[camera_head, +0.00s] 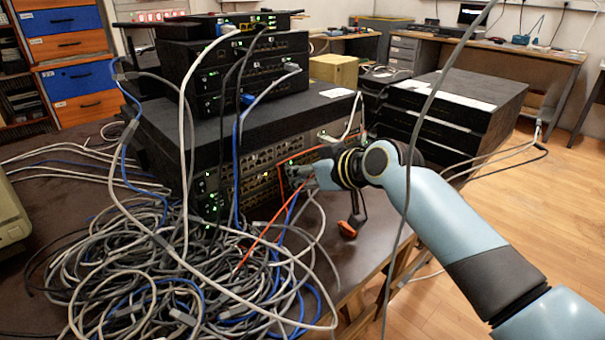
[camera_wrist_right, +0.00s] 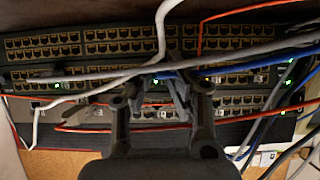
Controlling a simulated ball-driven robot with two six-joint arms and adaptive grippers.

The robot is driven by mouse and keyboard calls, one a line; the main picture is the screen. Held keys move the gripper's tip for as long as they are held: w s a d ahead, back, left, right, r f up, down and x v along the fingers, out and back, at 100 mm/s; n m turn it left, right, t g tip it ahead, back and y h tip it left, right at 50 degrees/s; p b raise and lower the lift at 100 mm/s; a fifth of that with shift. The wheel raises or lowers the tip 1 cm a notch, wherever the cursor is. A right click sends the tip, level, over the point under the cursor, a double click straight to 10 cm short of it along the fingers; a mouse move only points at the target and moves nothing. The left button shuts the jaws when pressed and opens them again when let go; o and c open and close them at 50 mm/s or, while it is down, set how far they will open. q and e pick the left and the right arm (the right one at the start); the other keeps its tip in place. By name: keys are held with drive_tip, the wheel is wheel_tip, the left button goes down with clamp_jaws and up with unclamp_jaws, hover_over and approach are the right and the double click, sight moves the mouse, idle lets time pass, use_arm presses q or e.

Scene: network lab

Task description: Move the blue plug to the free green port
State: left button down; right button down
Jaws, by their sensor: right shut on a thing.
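My right gripper (camera_head: 300,178) is at the port rows of the large bottom switch (camera_head: 262,168), near its right part. In the right wrist view the two fingers of my gripper (camera_wrist_right: 165,88) are shut at the lower port rows. A blue cable (camera_wrist_right: 238,73) runs from the right to between the fingertips, where the blue plug is mostly hidden by the fingers. I cannot tell whether the plug is inside a port. Small green lights show on the switch, one just left of the fingertips (camera_wrist_right: 141,82). The free green port cannot be made out. My left gripper is out of view.
A grey-white cable (camera_wrist_right: 95,75) crosses before the ports, and orange cables (camera_head: 262,238) hang close to my gripper. A large cable tangle (camera_head: 150,270) covers the table's front left. Smaller switches (camera_head: 245,70) are stacked above. Black devices (camera_head: 455,105) stand behind my right arm.

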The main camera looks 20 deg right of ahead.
drive_tip(key=shift+w+a, duration=0.1)
drive_tip(key=shift+w, duration=0.1)
drive_tip(key=c, duration=1.2)
unclamp_jaws()
drive_tip(key=v, duration=1.2)
drive_tip(key=shift+f, duration=0.1)
